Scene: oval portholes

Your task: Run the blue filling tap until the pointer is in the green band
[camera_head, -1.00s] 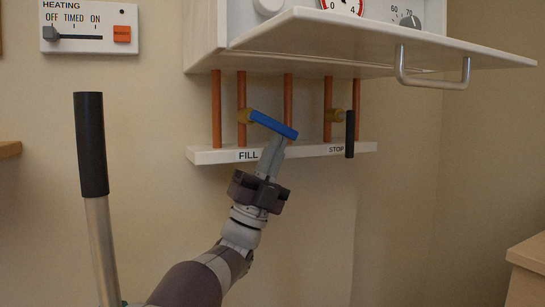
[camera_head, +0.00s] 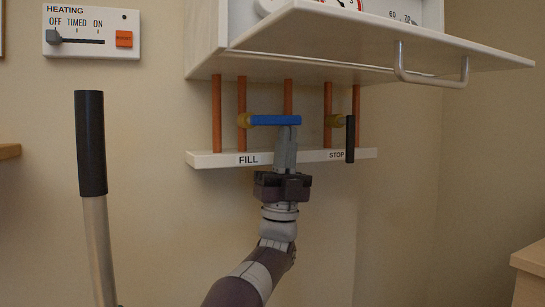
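The blue filling tap (camera_head: 276,120) lies level, its handle pointing right from a brass valve on a copper pipe above the FILL label (camera_head: 248,160). My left gripper (camera_head: 286,132) is upright just beneath the handle, fingers together, its tips at or touching the handle's underside near the right end. I see nothing between the fingers. The gauge (camera_head: 346,3) is cut off by the top edge of the picture and the flap; its pointer and green band cannot be made out. My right gripper is out of view.
A black STOP tap (camera_head: 350,139) hangs down to the right. The white flap (camera_head: 370,45) with a metal handle (camera_head: 432,76) juts out above the taps. A black-gripped pole (camera_head: 91,145) stands at left, below the heating panel (camera_head: 91,30).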

